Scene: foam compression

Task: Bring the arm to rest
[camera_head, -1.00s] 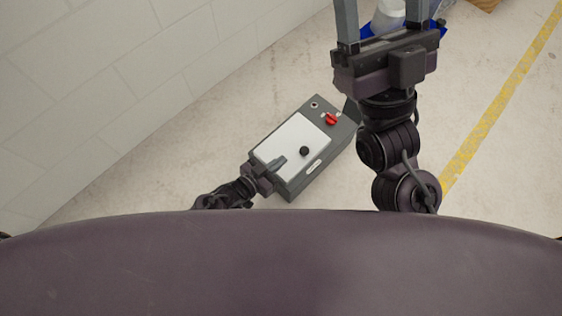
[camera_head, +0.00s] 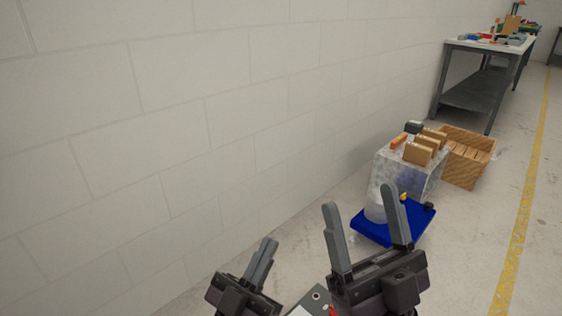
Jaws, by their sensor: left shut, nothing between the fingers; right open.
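My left gripper (camera_head: 264,258) is at the bottom centre, its two grey fingers close together and nothing between them. My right gripper (camera_head: 362,212) is to its right, fingers pointing up and spread wide, with nothing held. A grey box with a white top panel (camera_head: 304,308) and a red knob shows only in part at the bottom edge, below and between the two grippers. The rest of the box is hidden by my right gripper and the frame edge.
A blue platform (camera_head: 375,231) with a white cylindrical object (camera_head: 375,208) stands behind my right gripper. Beyond are a translucent bin (camera_head: 385,168) topped with brown boxes (camera_head: 417,154), a wooden crate (camera_head: 478,165) and a workbench (camera_head: 458,92). A pale block wall (camera_head: 150,130) runs along the left.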

